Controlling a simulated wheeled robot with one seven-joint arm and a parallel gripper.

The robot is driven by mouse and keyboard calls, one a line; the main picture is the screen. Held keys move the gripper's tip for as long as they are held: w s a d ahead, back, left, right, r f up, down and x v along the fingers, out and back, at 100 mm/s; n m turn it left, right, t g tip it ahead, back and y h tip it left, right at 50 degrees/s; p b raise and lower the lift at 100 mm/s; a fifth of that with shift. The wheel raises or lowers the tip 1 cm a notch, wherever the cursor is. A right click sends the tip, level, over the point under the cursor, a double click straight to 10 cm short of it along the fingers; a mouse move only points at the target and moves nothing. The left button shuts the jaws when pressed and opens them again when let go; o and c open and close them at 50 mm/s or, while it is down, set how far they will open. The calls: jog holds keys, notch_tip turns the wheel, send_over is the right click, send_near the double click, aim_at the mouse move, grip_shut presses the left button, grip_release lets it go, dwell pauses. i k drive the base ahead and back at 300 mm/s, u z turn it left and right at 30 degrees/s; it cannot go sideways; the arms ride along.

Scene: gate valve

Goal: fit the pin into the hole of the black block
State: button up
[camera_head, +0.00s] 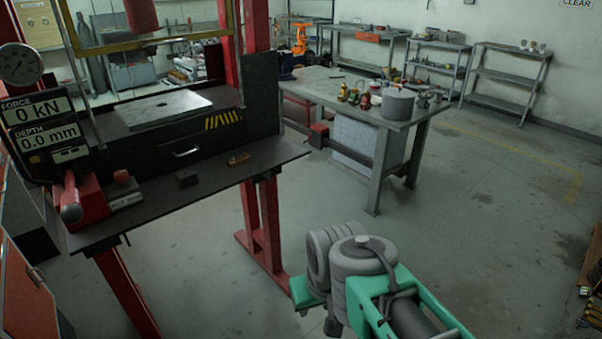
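A small black block (188,179) sits on the dark shelf (225,176) at the front of the red press. Its hole is too small to make out. A small brass-brown piece (238,158) lies on the same shelf, to the right of the block and near the right end. It may be the pin or a holder with the pin, but I cannot tell. My grey and green arm is at the lower right, apart from the shelf. My gripper's fingers do not show.
A red-handled unit (92,198) stands at the shelf's left end, below a force and depth display (42,125). A workbench (345,88) with a pot stands behind.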

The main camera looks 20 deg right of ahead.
aim_at(186, 178)
jog(key=z, duration=0.9)
jog(key=i, duration=1.05)
jog(key=u, duration=1.15)
jog(key=i, duration=0.6)
jog(key=u, duration=0.55)
